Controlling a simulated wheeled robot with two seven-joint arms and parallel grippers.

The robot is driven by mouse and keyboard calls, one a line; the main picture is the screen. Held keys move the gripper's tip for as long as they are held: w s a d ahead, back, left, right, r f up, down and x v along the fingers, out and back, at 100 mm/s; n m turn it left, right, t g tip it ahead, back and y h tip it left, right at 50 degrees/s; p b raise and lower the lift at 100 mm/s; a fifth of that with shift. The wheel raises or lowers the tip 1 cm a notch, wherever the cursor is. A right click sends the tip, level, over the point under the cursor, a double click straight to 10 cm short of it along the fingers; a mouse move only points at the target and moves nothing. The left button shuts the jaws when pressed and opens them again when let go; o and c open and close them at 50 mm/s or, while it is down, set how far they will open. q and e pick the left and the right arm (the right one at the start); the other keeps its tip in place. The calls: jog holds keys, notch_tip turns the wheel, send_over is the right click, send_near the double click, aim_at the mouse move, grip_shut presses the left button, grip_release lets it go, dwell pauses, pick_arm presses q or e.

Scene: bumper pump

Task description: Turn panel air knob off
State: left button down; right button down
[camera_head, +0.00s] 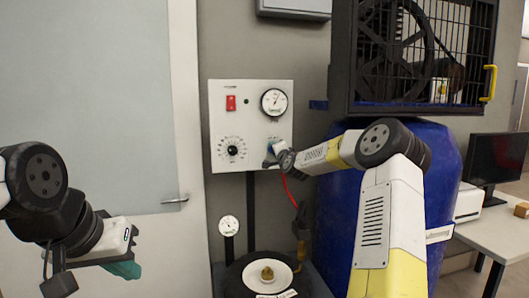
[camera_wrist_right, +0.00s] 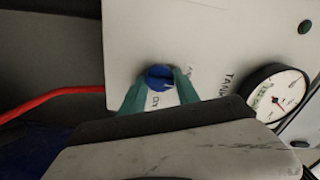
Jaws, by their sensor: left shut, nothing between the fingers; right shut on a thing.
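The white control panel (camera_head: 252,125) is on the wall in the head view, with a red switch, a gauge and a black dial. The blue air knob (camera_wrist_right: 159,77) sits on the panel between the green fingertips of my right gripper (camera_wrist_right: 158,84), which is shut on it. In the head view my right gripper (camera_head: 274,152) is at the panel's lower right and mostly hides the knob. My left gripper (camera_head: 124,268) is at the lower left, away from the panel, shut and empty.
A black round gauge (camera_wrist_right: 277,97) is beside the knob in the wrist view. A red hose (camera_head: 289,190) hangs below the panel. A caged machine (camera_head: 413,50) stands at upper right above a blue tank (camera_head: 335,215). A door (camera_head: 95,110) is at left.

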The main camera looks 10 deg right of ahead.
jog(key=shift+f+n, duration=0.1)
jog(key=shift+n, duration=0.4)
jog(key=c, duration=0.9)
grip_release()
jog(key=s, duration=0.8)
jog(key=shift+w+d, duration=0.1)
